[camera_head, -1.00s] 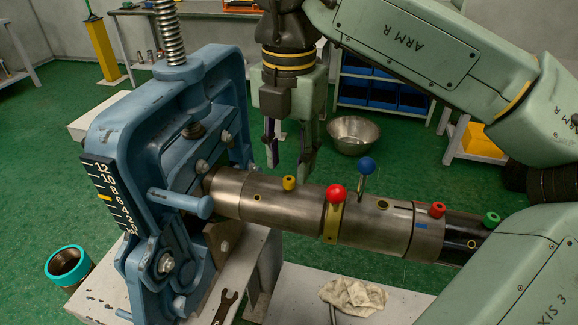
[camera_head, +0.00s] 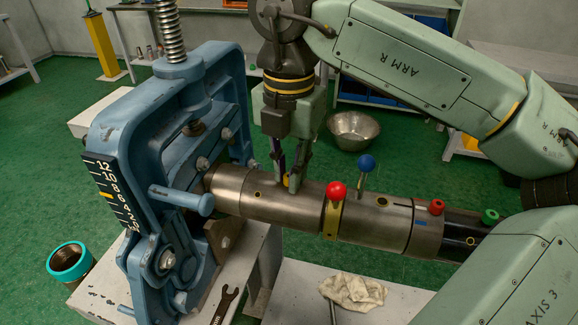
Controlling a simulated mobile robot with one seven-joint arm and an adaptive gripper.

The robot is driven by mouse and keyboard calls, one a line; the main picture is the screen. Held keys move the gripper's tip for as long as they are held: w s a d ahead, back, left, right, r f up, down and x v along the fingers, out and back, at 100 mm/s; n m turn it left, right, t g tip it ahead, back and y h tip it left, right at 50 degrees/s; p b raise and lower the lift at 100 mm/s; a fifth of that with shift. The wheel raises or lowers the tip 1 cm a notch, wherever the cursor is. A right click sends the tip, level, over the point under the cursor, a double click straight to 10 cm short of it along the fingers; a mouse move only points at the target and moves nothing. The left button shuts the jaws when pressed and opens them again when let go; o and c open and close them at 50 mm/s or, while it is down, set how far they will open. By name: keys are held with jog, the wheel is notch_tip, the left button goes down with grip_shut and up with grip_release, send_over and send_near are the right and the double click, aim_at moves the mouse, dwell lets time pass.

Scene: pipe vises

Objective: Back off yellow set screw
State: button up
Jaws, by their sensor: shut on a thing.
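The yellow set screw (camera_head: 287,180) sits on top of the steel pipe tool (camera_head: 270,202), near the vise end. My gripper (camera_head: 286,181) points down over it, with its fingertips shut on the screw's head. The fingers hide most of the yellow head, and only a small part shows between them. The other end of the pipe carries a red-knobbed lever (camera_head: 336,191), a blue-knobbed pin (camera_head: 367,163), a red screw (camera_head: 437,207) and a green screw (camera_head: 490,216).
The blue pipe vise (camera_head: 135,150) clamps the pipe's left end, with a marked scale plate (camera_head: 110,194) on its side. A wrench (camera_head: 226,305) and a rag (camera_head: 353,291) lie on the pale benches below. A metal bowl (camera_head: 354,129) stands behind on the green floor.

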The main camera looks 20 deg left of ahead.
grip_shut()
jog(key=shift+n, duration=0.4)
